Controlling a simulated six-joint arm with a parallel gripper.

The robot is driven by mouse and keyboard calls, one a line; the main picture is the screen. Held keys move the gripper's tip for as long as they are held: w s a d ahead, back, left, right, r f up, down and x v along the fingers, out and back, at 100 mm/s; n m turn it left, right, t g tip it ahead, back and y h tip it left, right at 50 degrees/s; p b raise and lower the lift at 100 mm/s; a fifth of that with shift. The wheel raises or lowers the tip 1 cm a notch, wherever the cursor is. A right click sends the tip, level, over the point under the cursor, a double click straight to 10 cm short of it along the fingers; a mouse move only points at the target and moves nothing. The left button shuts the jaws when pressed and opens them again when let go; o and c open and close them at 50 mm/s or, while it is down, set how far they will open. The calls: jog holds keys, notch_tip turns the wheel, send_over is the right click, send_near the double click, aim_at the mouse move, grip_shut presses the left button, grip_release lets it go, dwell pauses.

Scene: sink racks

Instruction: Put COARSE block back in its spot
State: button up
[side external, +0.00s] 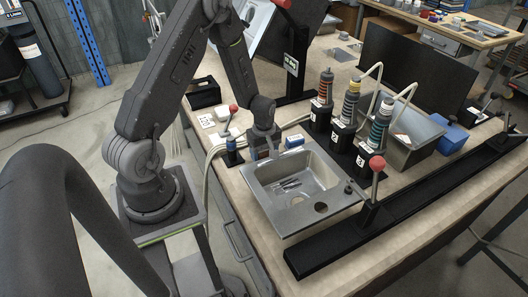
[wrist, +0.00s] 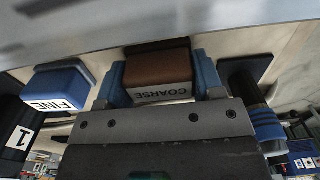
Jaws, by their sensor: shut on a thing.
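The COARSE block (wrist: 158,62) is brown with a white face lettered COARSE, and it sits between the blue jaw pieces of my gripper (wrist: 160,80) in the wrist view. My gripper is shut on it. In the side external view my gripper (side external: 264,148) points down at the back left corner of the grey sink (side external: 262,192), and the block is mostly hidden there. I cannot tell whether its underside touches anything. A blue block lettered FINE (wrist: 62,88) stands beside it in the wrist view, and it also shows right of my gripper (side external: 294,141).
Several black stands with ringed posts (side external: 346,115) rise right of my gripper. A red-knobbed lever (side external: 232,125) stands close on the left, near white cards (side external: 206,121). A long black rail (side external: 400,205) runs along the right. Small metal items lie in the sink.

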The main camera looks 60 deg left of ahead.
jog(key=o, duration=0.9)
jog(key=shift+f, duration=0.1)
notch_tip(320, 180, up, 11)
jog(key=shift+r, duration=0.1)
jog(key=d+r+m+t, duration=0.1)
jog(key=d+r+m, duration=0.35)
jog(key=r, duration=0.45)
jog(key=s+d+r+m+t, duration=0.4)
jog(key=s+d+r+m, duration=0.8)
jog(key=s+d+m, duration=0.1)
jog(key=shift+s+d+r+t, duration=0.3)
jog(key=shift+s+d+r, duration=0.05)
jog(key=shift+s+d, duration=0.05)
jog(key=shift+m, duration=0.25)
